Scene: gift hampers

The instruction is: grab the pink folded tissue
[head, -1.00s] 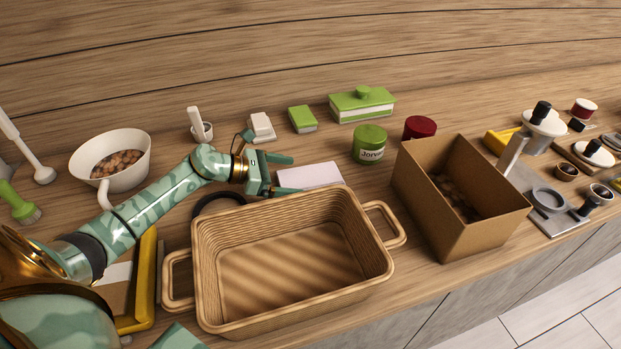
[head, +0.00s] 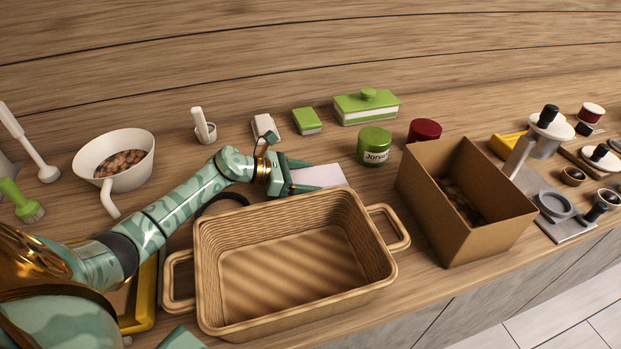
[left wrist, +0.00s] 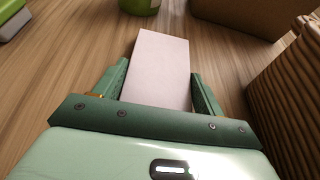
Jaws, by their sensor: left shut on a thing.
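The pink folded tissue (head: 322,176) is a pale pink flat block on the wooden counter, behind the wicker basket. It also shows in the left wrist view (left wrist: 160,62), lying lengthwise between the two green fingers. My left gripper (head: 300,177) is shut on its near end, one finger along each side. In the left wrist view my left gripper (left wrist: 160,95) covers the tissue's nearest end. I cannot tell whether the tissue is clear of the counter.
The wicker basket (head: 290,318) stands empty in front of the tissue. A cardboard box (head: 480,232) with brown filling stands to the right. A green jar (head: 374,146) and a red jar (head: 425,130) are behind. A white bowl (head: 86,163) is at left.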

